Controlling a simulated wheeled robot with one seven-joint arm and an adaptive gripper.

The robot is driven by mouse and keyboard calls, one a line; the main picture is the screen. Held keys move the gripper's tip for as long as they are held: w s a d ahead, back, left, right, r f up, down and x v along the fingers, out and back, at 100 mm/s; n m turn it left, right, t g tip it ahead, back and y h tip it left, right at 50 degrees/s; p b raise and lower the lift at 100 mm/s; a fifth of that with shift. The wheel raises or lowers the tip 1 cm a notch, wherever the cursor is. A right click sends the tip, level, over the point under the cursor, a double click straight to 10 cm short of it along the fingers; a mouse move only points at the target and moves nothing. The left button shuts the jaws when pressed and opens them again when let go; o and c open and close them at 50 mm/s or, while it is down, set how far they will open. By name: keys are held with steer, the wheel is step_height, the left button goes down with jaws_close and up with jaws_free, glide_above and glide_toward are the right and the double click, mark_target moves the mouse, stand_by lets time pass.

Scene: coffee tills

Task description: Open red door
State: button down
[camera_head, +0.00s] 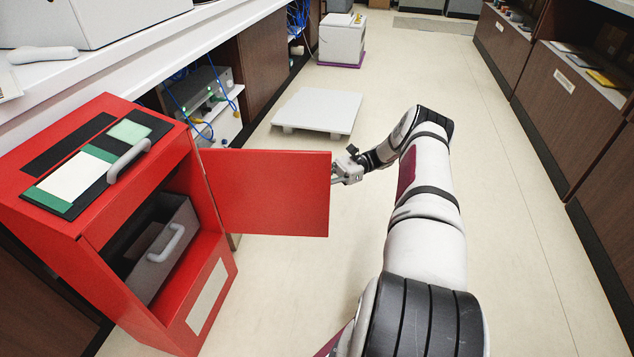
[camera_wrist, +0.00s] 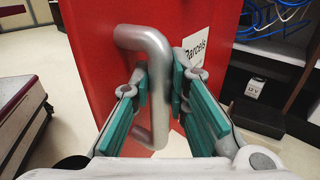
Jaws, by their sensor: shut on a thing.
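The red door (camera_head: 268,192) stands swung wide open from the red cabinet (camera_head: 130,215), out to the right of its front. In the wrist view the door's outer face (camera_wrist: 90,20) carries a grey bar handle (camera_wrist: 154,85) and a white "Parcels" label (camera_wrist: 195,55). My gripper (camera_head: 345,169) is at the door's free right edge, on the side hidden from the head camera. In the wrist view my gripper's teal finger pads (camera_wrist: 160,90) are on either side of the handle bar, shut on it. A grey drawer or box (camera_head: 165,250) with a handle shows inside the cabinet.
A white counter (camera_head: 120,65) with blue cables and equipment beneath runs along the left. A low white platform (camera_head: 318,110) lies on the floor behind the door. Brown cabinets (camera_head: 570,90) line the right.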

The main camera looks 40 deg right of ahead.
mark_target(316, 153)
steer(key=shift+a, duration=0.1)
steer(key=c, duration=1.8)
jaws_free()
steer(key=shift+w, duration=0.1)
steer(key=shift+r, duration=0.1)
step_height(316, 153, up, 10)
steer(key=shift+f, duration=0.1)
